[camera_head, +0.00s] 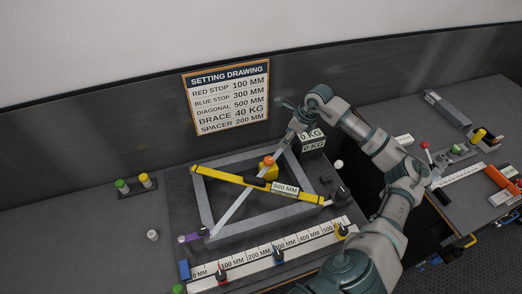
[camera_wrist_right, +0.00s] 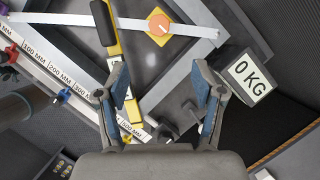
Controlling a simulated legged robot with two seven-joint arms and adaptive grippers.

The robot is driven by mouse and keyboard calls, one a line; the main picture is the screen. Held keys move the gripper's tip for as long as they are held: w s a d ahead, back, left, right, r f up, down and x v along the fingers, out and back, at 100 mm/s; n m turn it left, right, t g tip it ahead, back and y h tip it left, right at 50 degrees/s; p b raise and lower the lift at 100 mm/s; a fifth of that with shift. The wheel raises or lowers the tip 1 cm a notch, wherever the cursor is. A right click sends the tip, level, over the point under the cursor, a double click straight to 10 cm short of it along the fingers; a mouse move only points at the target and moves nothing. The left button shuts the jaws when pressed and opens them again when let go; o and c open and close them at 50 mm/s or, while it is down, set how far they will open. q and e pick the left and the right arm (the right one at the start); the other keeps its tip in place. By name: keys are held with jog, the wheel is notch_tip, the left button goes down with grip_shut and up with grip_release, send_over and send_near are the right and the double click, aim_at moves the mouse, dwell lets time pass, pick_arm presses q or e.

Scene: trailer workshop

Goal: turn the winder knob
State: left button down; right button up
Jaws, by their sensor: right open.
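The orange round knob (camera_head: 269,162) sits on a yellow block, on the pale strap (camera_head: 238,203) that crosses the grey frame (camera_head: 203,206). I take it for the winder knob. In the right wrist view the orange knob (camera_wrist_right: 158,24) is near the top, beyond my fingertips. My right gripper (camera_head: 287,137) points down near the frame's far corner, close to the knob in the head view. In the wrist view the right gripper (camera_wrist_right: 160,82) has its two fingers apart with nothing held between them. My left gripper is not in view.
A yellow bar (camera_head: 225,178) marked 500 MM crosses the frame. The 0 KG display box (camera_head: 312,142) stands close to my right gripper. A scale rail (camera_head: 250,262) with coloured stops lies in front. The left of the bench is mostly clear.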

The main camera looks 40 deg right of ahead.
aim_at(269, 159)
jog(key=p+x, duration=0.2)
jog(key=x, duration=1.4)
jog(key=shift+s+a, duration=0.1)
jog(key=shift+s, duration=0.1)
jog(key=shift+w+f, duration=0.2)
jog(key=shift+f, duration=0.45)
jog(key=shift+r, duration=0.1)
jog(key=c, duration=1.1)
